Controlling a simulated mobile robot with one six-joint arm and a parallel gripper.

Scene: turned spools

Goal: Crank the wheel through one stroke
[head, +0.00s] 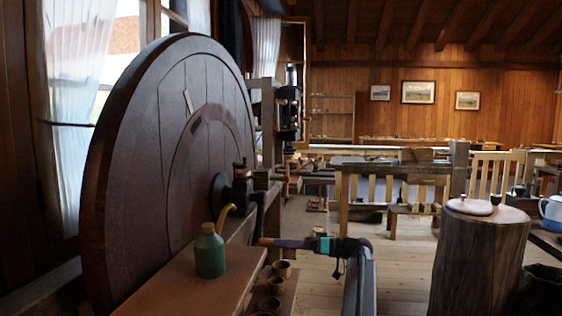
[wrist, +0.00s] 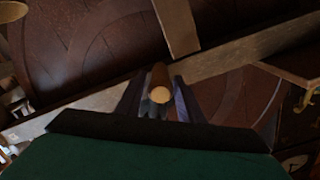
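The large dark wooden wheel (head: 165,160) stands upright at the left in the head view, with a black hub (head: 234,190) at its middle. Its boards also fill the upper part of the wrist view (wrist: 85,50). My gripper (head: 285,243) is low, to the right of the hub, and points left. In the wrist view a wooden handle with a pale round end (wrist: 160,95) lies between my two fingers (wrist: 160,85). I cannot tell whether the fingers press on it. The handle's join to the hub is mostly hidden.
A green oil can (head: 210,252) with a brass spout stands on a wooden bench (head: 180,285) before the wheel. Several small cups (head: 275,286) sit below it. A thick stump (head: 478,262) stands at the right. The floor between (head: 405,275) is clear.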

